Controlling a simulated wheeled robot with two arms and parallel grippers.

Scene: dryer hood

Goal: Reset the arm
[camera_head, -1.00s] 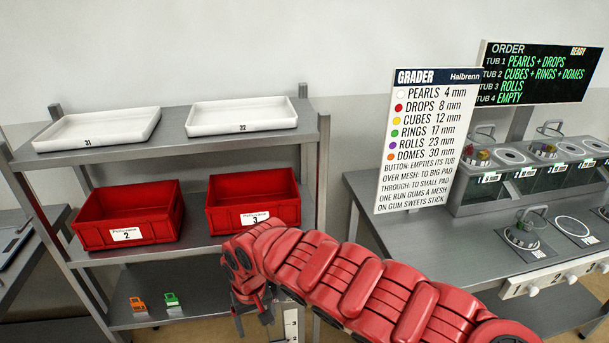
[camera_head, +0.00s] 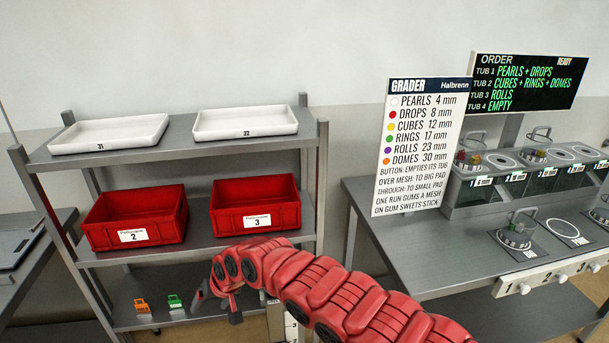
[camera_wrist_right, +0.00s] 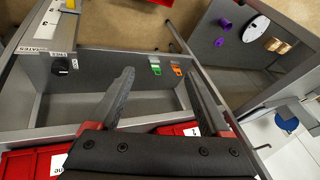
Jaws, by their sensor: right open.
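My right arm, red and segmented, reaches in from the bottom right of the head view. Its gripper (camera_head: 218,302) hangs in front of the shelf rack, below red crate 3 (camera_head: 256,222). In the right wrist view the two dark fingers (camera_wrist_right: 163,95) are spread apart with nothing between them. The lower shelf shows beyond them with a green clip (camera_wrist_right: 155,68) and an orange clip (camera_wrist_right: 177,68). My left gripper is not in view.
White trays 31 (camera_head: 108,147) and 32 (camera_head: 245,134) stand on the top shelf (camera_head: 185,140). Red crate 2 (camera_head: 134,236) stands beside crate 3. The grader sign (camera_head: 425,146) and a bench (camera_head: 400,235) with lidded tubs are at the right. An order screen (camera_head: 524,82) reads ready.

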